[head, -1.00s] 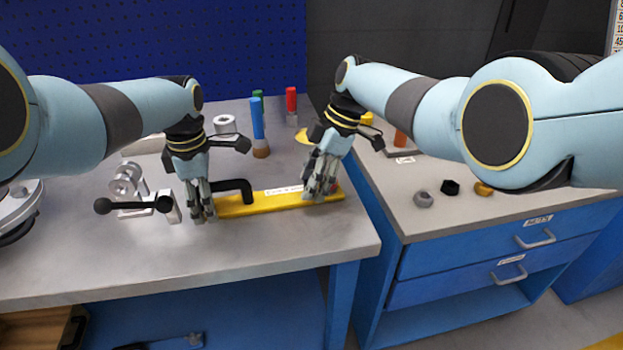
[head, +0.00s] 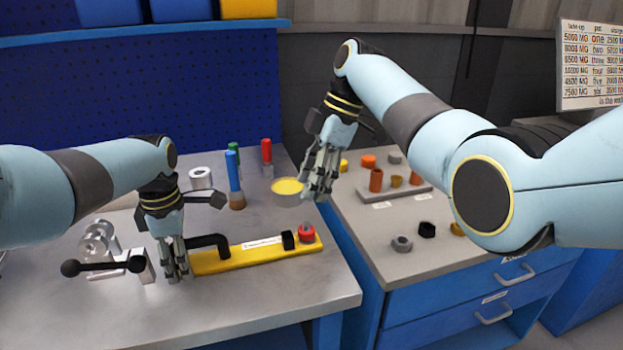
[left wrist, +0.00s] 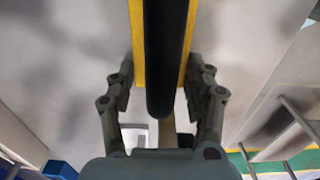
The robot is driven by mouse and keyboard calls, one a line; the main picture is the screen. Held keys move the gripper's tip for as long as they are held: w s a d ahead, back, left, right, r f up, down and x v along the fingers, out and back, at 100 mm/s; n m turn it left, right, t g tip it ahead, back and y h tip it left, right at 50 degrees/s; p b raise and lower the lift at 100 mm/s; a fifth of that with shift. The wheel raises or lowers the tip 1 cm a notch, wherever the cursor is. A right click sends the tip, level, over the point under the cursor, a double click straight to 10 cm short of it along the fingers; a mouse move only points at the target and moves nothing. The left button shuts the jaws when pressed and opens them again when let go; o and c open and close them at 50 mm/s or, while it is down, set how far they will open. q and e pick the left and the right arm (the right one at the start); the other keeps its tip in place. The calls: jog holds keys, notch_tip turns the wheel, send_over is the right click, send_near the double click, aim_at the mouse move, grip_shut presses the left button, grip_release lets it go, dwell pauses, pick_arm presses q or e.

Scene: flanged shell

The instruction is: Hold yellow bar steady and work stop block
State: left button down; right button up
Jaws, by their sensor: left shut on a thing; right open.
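The yellow bar (head: 238,262) lies on the grey bench with a white label on top. A black bent handle (head: 212,241) rises from its left part. In the left wrist view the black handle (left wrist: 166,60) runs above the yellow bar (left wrist: 137,40), between the fingers (left wrist: 162,100). I cannot tell which is the stop block. My right gripper (head: 319,190) is open, empty and raised above and behind that end.
A clamp with a black lever (head: 105,266) stands left of the bar. Behind are blue (head: 233,172) and red (head: 267,152) handled tools and a round yellow-topped tin (head: 287,191). A side bench holds nuts (head: 402,243). The bench front is clear.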

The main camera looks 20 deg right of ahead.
pick_arm(q)
jog(key=shift+c, duration=2.2)
grip_release()
jog(key=shift+r, duration=0.1)
